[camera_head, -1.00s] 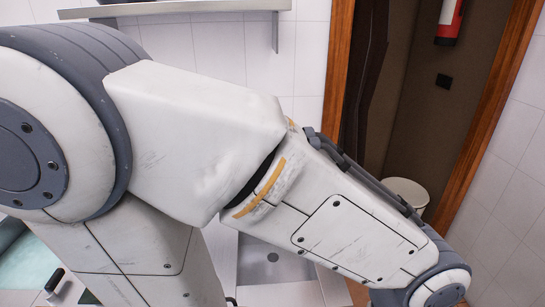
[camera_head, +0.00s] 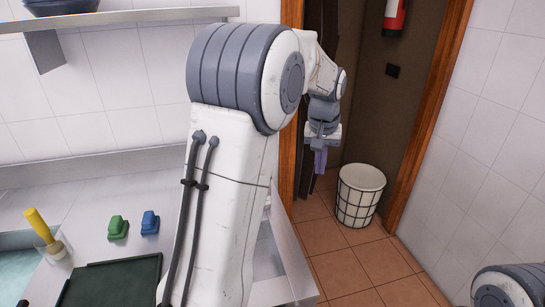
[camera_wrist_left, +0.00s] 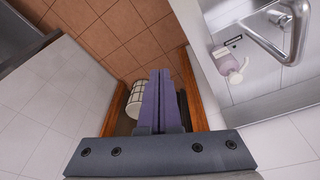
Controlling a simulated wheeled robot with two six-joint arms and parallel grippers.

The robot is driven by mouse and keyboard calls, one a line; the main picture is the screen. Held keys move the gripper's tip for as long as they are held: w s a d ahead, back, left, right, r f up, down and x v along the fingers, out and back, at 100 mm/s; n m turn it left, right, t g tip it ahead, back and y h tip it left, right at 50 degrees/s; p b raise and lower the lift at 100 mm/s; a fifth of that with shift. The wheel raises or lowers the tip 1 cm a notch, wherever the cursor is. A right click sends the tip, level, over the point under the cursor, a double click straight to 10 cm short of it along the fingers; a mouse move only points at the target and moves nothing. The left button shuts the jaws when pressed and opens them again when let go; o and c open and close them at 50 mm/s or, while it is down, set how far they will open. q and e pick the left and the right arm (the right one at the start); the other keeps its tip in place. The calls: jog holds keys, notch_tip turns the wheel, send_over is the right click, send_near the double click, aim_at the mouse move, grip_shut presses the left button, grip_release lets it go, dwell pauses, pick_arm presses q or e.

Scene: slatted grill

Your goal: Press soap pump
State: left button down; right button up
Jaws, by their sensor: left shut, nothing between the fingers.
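The soap dispenser (camera_wrist_left: 226,62) shows in the left wrist view, at the upper right. It has a pale pinkish body, a dark label and a white pump nozzle. I cannot make it out in the head view. My left gripper (camera_head: 320,160) hangs in front of the doorway in the head view. Its purple fingers (camera_wrist_left: 160,88) are shut together and empty in the left wrist view, apart from the dispenser and to its left. My right gripper is not in view.
A wire-look bin (camera_head: 361,196) stands on the tiled floor by the door frame (camera_head: 292,90). The counter holds a yellow-handled brush (camera_head: 40,226), a green sponge (camera_head: 118,227), a blue sponge (camera_head: 150,222) and a dark tray (camera_head: 112,280).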

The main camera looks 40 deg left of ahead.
pick_arm(q)
jog(key=w+a+r+n+y+p, duration=0.1)
jog(key=a+n, duration=0.4)
jog(key=a, duration=1.6)
jog(key=shift+w+r, duration=0.45)
jog(key=shift+w, duration=0.1)
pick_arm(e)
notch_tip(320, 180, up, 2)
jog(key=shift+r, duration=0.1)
pick_arm(q)
jog(key=shift+a, duration=0.1)
jog(key=p+x, duration=0.2)
jog(key=x, duration=0.4)
jog(key=p+x, duration=0.2)
jog(key=x, duration=0.4)
jog(key=shift+s+f+p, duration=0.15)
jog(key=shift+s+p, duration=0.05)
jog(key=shift+p, duration=0.2)
jog(key=shift+f, duration=0.8)
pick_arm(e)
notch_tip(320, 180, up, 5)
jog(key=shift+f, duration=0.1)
pick_arm(q)
jog(key=shift+f, duration=0.1)
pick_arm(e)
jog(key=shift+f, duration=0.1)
